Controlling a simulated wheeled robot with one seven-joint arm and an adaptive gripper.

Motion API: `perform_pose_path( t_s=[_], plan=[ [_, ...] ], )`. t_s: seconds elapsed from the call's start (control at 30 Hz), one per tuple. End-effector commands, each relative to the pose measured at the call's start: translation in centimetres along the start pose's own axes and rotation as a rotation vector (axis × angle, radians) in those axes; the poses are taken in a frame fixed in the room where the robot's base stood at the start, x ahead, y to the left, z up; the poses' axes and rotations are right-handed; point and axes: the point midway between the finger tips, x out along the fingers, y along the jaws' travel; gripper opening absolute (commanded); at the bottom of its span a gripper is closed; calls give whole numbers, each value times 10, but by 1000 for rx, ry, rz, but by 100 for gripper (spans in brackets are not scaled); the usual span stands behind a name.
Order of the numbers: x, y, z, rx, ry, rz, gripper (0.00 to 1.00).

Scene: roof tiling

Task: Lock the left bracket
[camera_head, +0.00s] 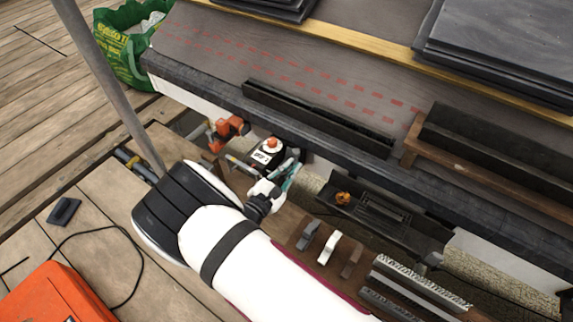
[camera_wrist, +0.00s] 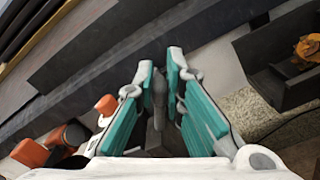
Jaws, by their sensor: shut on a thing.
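My gripper (camera_wrist: 160,76) has teal-padded fingers and is shut on a narrow dark grey piece (camera_wrist: 159,92), which stands between the fingers in the wrist view. It appears to be part of the left bracket, at the dark roof edge. The fingers hide much of it, and I cannot tell whether it is locked. The held piece cannot be made out there.
An orange clamp (camera_head: 229,127) is left of my gripper; orange parts also show in the wrist view (camera_wrist: 30,153). A dark gutter length (camera_head: 318,118) lies on the roof. A black tray (camera_head: 385,215) with an orange item (camera_head: 343,198) is at right. A scaffold pole (camera_head: 110,85) stands left.

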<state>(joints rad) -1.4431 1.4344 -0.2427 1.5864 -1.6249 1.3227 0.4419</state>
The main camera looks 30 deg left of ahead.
Motion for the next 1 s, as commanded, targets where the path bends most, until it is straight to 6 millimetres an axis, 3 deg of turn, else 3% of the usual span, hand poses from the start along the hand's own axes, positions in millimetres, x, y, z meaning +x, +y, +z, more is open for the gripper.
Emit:
perform_pose_path(
  t_s=[1.0],
  plan=[
    [-2,-36,-19,894,3,-1,0]
  ],
)
